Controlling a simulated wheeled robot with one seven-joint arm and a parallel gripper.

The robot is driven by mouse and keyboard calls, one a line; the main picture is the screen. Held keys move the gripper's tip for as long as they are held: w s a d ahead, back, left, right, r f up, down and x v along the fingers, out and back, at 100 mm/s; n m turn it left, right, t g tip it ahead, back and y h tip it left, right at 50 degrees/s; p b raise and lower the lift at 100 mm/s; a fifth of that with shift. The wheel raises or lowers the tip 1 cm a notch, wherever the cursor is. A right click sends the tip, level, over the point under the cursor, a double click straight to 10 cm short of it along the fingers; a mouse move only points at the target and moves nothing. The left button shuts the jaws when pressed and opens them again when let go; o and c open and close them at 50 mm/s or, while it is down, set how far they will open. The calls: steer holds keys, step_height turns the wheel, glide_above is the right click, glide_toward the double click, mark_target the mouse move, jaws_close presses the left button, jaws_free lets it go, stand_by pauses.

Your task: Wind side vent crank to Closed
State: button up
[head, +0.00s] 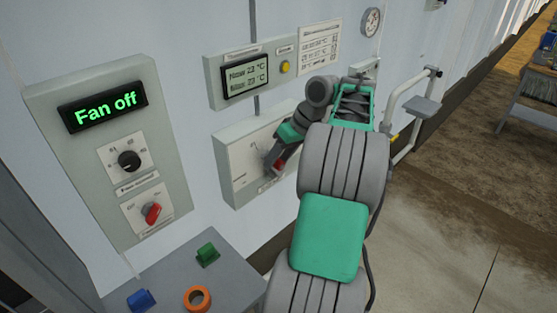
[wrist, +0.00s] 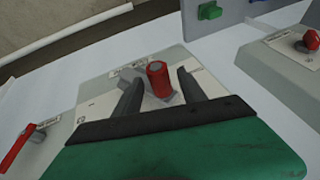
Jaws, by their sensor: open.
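The side vent crank appears as a red knob (wrist: 158,80) on a grey arm, mounted on a pale plate (wrist: 105,92) in the wrist view. In the head view its red knob (head: 281,166) shows beside my gripper, on the front of a grey wall box (head: 238,160). My gripper (wrist: 156,84) is open, with one dark finger on each side of the knob. I cannot tell whether either finger touches it. The labels on the plate are too small to read, and my arm hides the right part of the box in the head view.
A panel with a "Fan off" display (head: 103,107), black dial (head: 129,161) and red switch (head: 152,213) is at left. A thermostat panel (head: 217,89) sits above the crank box. A grey bench (head: 165,275) holds small coloured parts.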

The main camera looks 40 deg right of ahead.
jaws_close()
stand_by(0.4)
stand_by(0.9)
